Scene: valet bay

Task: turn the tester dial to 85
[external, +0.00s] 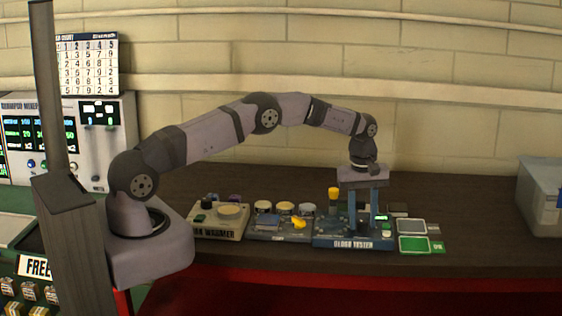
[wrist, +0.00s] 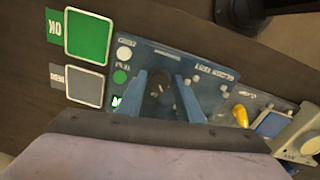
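The blue tester (external: 352,243) stands on the dark bench, with lettering on its front. It also fills the middle of the wrist view (wrist: 205,66), with a white round spot, a green round spot and a small lit green display (wrist: 117,101). A dark round dial (wrist: 158,88) shows on its face between my fingers; its setting is too small to read. My gripper (external: 364,222) points down over the tester, its two blue fingers apart. In the wrist view my gripper (wrist: 160,78) has one finger on either side of the dial; I cannot tell whether they touch it.
Left of the tester are a tray (external: 263,236) with round tins and a yellow item, and a beige warmer (external: 215,228). Green (external: 414,244) and grey (external: 411,227) pads lie right. The bench between pads and grey box (external: 540,190) is clear.

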